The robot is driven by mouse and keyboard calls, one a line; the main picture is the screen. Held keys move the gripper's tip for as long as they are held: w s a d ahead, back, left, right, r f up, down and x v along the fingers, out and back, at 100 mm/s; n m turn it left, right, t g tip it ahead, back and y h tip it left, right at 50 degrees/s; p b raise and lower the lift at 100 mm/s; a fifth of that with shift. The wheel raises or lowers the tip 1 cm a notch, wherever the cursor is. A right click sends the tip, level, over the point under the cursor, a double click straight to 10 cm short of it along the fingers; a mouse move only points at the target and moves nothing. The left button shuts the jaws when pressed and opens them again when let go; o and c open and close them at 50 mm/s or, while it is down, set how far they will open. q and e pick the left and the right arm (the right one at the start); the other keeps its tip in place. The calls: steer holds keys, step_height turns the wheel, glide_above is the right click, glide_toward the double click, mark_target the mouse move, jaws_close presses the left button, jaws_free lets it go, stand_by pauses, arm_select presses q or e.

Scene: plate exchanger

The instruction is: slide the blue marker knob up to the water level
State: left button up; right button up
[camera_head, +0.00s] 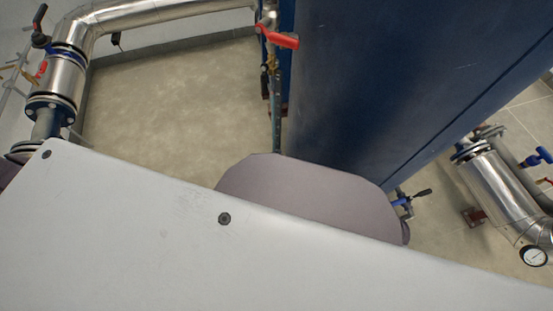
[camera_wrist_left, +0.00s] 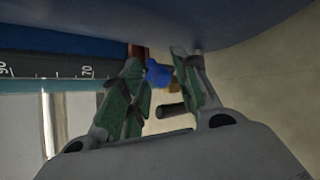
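In the left wrist view, a small blue knob (camera_wrist_left: 158,73) shows between the fingertips of my left gripper (camera_wrist_left: 160,65). The two green-padded fingers stand apart, with a gap visible between them. I cannot tell whether either finger touches the knob. A dark scale strip (camera_wrist_left: 50,72) with white numbers runs in from the left towards the fingers, with a pale teal strip (camera_wrist_left: 55,86) along it. No water level can be made out. In the head view, a thin upright gauge (camera_head: 277,115) stands beside the blue tank. The left gripper's fingers are hidden there; the right gripper is not seen.
A large dark blue tank (camera_head: 400,75) fills the upper right. A red valve handle (camera_head: 280,38) sits at the gauge's top. Silver pipes stand left (camera_head: 66,75) and right (camera_head: 500,185), with a dial (camera_head: 534,256). A black rod (camera_wrist_left: 174,110) shows behind the fingers.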

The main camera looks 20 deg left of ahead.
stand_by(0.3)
arm_select(q)
jaws_close()
steer(key=shift+w+a+r+p, duration=0.1)
steer(key=shift+r+p, duration=1.45)
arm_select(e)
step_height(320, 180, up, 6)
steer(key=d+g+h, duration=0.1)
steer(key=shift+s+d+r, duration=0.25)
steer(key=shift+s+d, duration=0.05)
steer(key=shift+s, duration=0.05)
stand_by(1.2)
arm_select(q)
steer(key=shift+r+p, duration=0.3)
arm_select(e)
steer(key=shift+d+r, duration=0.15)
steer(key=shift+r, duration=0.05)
arm_select(q)
steer(key=shift+r+p, duration=1.15)
steer(key=shift+p, duration=0.05)
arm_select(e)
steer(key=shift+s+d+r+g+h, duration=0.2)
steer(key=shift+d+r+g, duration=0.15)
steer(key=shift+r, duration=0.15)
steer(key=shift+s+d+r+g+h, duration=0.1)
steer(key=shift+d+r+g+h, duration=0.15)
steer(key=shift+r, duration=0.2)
